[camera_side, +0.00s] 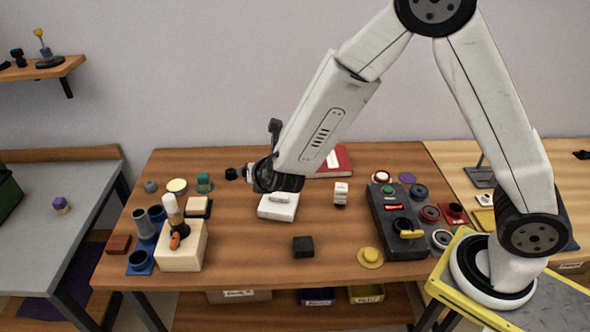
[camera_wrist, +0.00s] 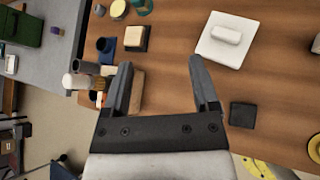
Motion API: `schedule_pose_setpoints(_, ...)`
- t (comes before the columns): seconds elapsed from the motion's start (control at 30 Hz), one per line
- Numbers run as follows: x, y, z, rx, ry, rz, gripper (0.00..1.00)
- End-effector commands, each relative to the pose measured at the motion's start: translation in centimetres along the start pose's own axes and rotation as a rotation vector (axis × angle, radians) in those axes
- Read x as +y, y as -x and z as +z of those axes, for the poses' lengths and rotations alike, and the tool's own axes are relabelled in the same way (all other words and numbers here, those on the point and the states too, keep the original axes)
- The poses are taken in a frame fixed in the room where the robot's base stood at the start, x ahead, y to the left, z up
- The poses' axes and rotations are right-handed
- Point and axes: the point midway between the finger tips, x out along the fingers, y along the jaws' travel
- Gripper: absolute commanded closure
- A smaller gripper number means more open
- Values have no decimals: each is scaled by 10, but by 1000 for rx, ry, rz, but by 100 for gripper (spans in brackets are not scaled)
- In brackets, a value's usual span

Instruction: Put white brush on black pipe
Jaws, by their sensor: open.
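A white cylinder with a pale tip (camera_side: 172,210), which looks most like the white brush, stands upright in a black fitting at the wooden block (camera_side: 180,248). It also shows in the wrist view (camera_wrist: 82,82), left of my left finger. Dark pipes stand just left of the block: one upright (camera_side: 143,224) and one on a blue base (camera_side: 140,260). I cannot tell which is the black pipe. My gripper (camera_side: 255,174) is above the table, right of the block. In the wrist view my gripper (camera_wrist: 160,66) is open, with only bare tabletop between the fingertips.
A white plate with a raised bar (camera_side: 278,207) lies below my gripper in the side view. A black cube (camera_side: 303,247) and a dark control box (camera_side: 398,220) are further right. A tan-topped black block (camera_side: 198,207) sits behind the wooden block.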

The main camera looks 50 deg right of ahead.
Motion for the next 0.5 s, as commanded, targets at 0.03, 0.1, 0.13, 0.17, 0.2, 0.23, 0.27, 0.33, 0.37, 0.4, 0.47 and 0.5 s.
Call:
schedule_pose_setpoints(0.03, -12, 3, 5, 6, -64, -46, 23)
schedule_pose_setpoints(0.1, -28, 7, 8, 18, -155, -111, 23)
schedule_pose_setpoints(0.13, -35, 9, 10, 23, -195, -138, 23)
schedule_pose_setpoints(0.17, -42, 11, 10, 28, -234, -165, 23)
schedule_pose_setpoints(0.2, -51, 14, 11, 34, -288, -201, 23)
schedule_pose_setpoints(0.23, -57, 17, 12, 38, -328, -227, 23)
schedule_pose_setpoints(0.27, -63, 20, 12, 43, -369, -253, 23)
schedule_pose_setpoints(0.33, -78, 26, 12, 53, -466, -312, 23)
schedule_pose_setpoints(0.37, -83, 29, 12, 57, -507, -336, 23)
schedule_pose_setpoints(0.4, -90, 33, 12, 63, -563, -368, 23)
schedule_pose_setpoints(0.47, -100, 40, 10, 70, -648, -416, 23)
schedule_pose_setpoints(0.5, -106, 44, 9, 75, -705, -446, 23)
